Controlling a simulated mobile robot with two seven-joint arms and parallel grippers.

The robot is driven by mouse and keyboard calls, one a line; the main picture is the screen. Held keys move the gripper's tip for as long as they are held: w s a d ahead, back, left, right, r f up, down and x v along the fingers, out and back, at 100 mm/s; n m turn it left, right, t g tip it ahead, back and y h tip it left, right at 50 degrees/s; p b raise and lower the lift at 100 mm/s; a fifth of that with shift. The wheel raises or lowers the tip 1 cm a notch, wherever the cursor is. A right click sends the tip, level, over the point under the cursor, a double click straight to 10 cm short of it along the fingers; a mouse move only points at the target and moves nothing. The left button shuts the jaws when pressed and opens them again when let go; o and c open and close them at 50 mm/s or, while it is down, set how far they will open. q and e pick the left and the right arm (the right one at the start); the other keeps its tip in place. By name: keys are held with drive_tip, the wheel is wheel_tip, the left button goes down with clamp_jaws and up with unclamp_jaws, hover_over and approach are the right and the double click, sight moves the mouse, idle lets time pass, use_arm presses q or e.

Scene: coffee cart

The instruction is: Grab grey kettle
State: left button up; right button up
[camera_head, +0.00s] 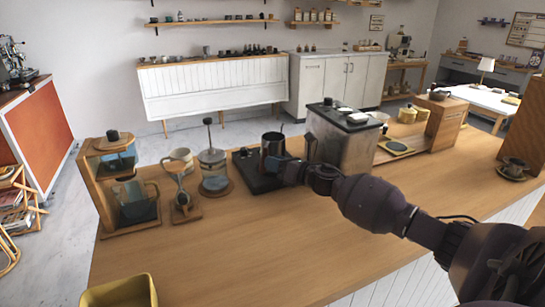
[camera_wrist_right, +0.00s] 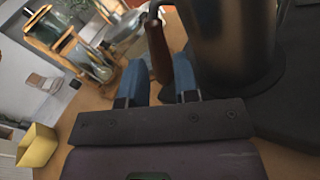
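The grey kettle (camera_head: 271,146) stands upright on a black base on the wooden counter, in the middle of the head view. In the right wrist view its dark metal body (camera_wrist_right: 238,45) fills the upper right, and its brown handle (camera_wrist_right: 158,48) hangs down beside it. My right gripper (camera_head: 278,166) is at the near side of the kettle. In the wrist view its two blue fingers (camera_wrist_right: 160,80) stand apart, with the lower end of the handle between them, close to the right-hand finger. Contact with the handle is unclear. My left gripper is not in view.
The black base (camera_head: 253,180) lies under the kettle. A French press (camera_head: 213,170) and a pour-over stand (camera_head: 181,195) are to the left. A grey boxy machine (camera_head: 345,140) stands close on the right. A yellow container (camera_head: 120,293) is at the front left. The front counter is clear.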

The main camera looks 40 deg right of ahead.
sight(264, 156)
drive_tip(key=shift+r+x, duration=0.15)
drive_tip(key=shift+x, duration=0.85)
drive_tip(key=shift+r+x, duration=0.1)
drive_tip(key=shift+x, duration=0.95)
drive_tip(key=shift+c, duration=0.3)
drive_tip(key=shift+r, duration=0.1)
clamp_jaws()
